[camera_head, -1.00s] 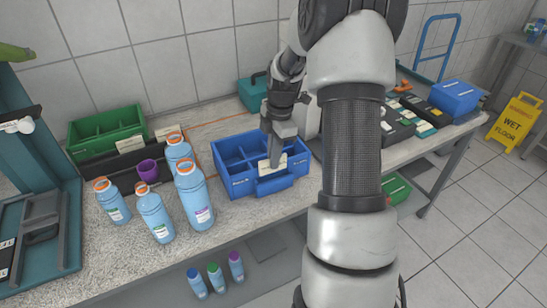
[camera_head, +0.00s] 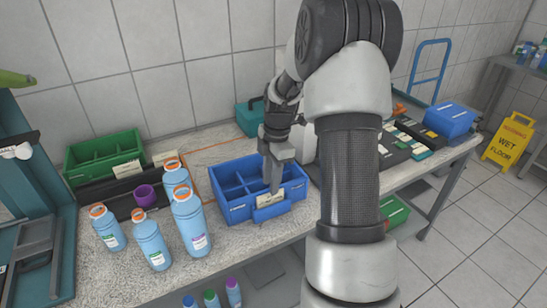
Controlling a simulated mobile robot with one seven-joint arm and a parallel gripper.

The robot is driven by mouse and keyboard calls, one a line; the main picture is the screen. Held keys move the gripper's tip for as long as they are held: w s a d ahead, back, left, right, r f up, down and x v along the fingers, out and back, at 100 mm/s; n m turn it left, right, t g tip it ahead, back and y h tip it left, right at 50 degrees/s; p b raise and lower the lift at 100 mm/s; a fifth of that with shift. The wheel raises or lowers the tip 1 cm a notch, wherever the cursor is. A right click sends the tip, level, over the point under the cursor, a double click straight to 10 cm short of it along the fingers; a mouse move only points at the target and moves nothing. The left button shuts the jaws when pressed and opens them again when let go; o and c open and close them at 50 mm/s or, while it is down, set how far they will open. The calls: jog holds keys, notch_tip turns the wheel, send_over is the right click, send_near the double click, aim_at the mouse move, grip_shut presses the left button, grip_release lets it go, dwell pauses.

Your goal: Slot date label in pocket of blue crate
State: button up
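The blue crate (camera_head: 238,209) stands on the speckled counter, with open compartments and a raised blue pocket (camera_head: 271,213) on its front wall. The pale date label (camera_head: 268,199) is upright at the front wall, just above the pocket; its lower edge seems to be at or inside the pocket's mouth, but I cannot tell how deep. My gripper (camera_head: 275,187) points down over the crate's front rim, its narrow fingers closed at the label's upper part. The fingertips are small and partly blend with the label.
Blue bottles with orange caps (camera_head: 190,222) stand left of the crate. A green crate (camera_head: 103,158) and a purple cup (camera_head: 145,196) are further left. A teal box (camera_head: 249,117) stands behind. A blue bin (camera_head: 449,120) is at the counter's right end.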

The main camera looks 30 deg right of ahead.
notch_tip(320, 180, up, 16)
jog(key=d, duration=0.1)
jog(key=shift+d+r+p, duration=0.2)
jog(key=shift+d+p, duration=0.15)
jog(key=shift+p, duration=0.05)
jog(key=s+a+r+m+t+p, duration=0.2)
jog(key=s+a+r+m, duration=0.3)
jog(key=s+a+m, duration=0.3)
jog(key=s+a+r+m+t+h+p, duration=0.1)
jog(key=s+a+r+m, duration=0.4)
jog(key=s, duration=1)
jog(key=a+m+t+p, duration=0.1)
jog(key=a+m+t, duration=0.1)
jog(key=a+m, duration=0.1)
jog(key=shift+s+m+t, duration=0.15)
jog(key=shift+m+t, duration=0.15)
jog(key=shift+m, duration=0.6)
jog(key=shift+r, duration=0.1)
